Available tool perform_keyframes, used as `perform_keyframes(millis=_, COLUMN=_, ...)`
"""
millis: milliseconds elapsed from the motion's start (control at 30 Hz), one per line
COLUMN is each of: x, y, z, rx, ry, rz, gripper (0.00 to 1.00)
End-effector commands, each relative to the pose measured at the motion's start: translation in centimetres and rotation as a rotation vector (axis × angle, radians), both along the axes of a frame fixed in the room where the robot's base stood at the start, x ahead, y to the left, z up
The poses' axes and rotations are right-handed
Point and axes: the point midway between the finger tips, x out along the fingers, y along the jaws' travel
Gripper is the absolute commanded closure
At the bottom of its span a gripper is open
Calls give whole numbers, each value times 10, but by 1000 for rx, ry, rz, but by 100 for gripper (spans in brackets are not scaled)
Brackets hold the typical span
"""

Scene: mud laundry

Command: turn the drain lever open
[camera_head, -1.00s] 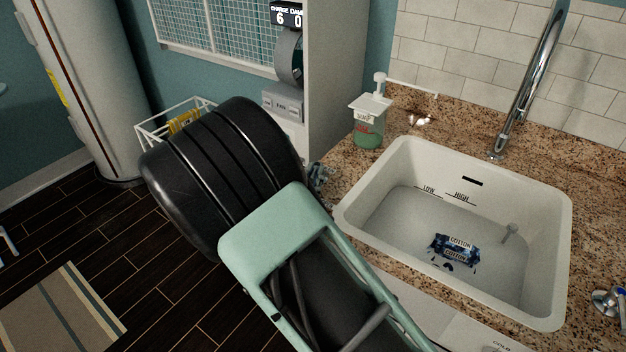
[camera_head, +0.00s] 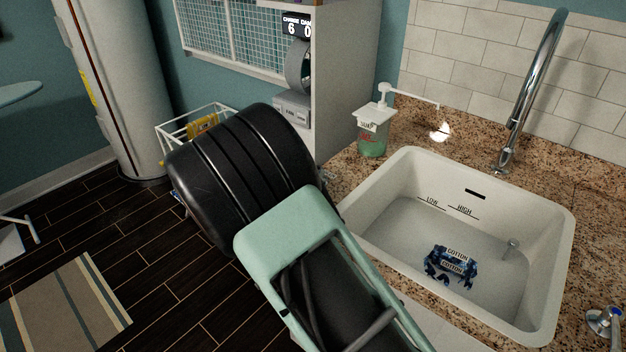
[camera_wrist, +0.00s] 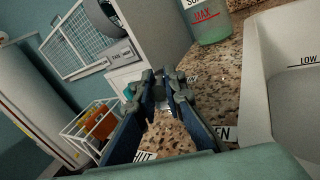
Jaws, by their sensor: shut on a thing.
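My gripper (camera_wrist: 160,92) shows in the wrist view, its dark fingers close together at the edge of the granite counter. It is shut on the drain lever, which is mostly hidden between the fingers, so its angle cannot be told. A label ending in "HUT" (camera_wrist: 146,156) lies below the fingers, and one ending in "EN" (camera_wrist: 224,133) lies to their right, both partly covered. In the head view my arm hides the gripper and lever. The white sink (camera_head: 388,168) is to the right, with a blue "COTTON" bundle (camera_head: 451,263) inside.
A green soap bottle (camera_head: 373,142) stands on the granite counter (camera_head: 421,129) left of the tap (camera_head: 503,160). A white wire basket (camera_head: 166,138) and a cabinet (camera_head: 346,85) stand beyond my arm. A tap handle (camera_head: 604,320) is at right.

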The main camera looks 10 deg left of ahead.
Motion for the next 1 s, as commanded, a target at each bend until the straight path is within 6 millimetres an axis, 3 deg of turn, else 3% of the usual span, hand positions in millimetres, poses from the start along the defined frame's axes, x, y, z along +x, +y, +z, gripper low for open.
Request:
perform_keyframes(millis=333, x=0, y=0, z=-1, rx=-1, ry=1, rz=0, gripper=100)
perform_keyframes(millis=367, x=0, y=0, z=-1, rx=-1, ry=1, rz=0, gripper=89)
perform_keyframes(millis=533, x=0, y=0, z=-1, rx=-1, ry=1, rz=0, gripper=73)
perform_keyframes(millis=833, x=-2, y=0, z=0, rx=0, ry=1, rz=0, gripper=73)
perform_keyframes(millis=1000, x=-24, y=1, z=-1, rx=0, ry=3, rz=3, gripper=73)
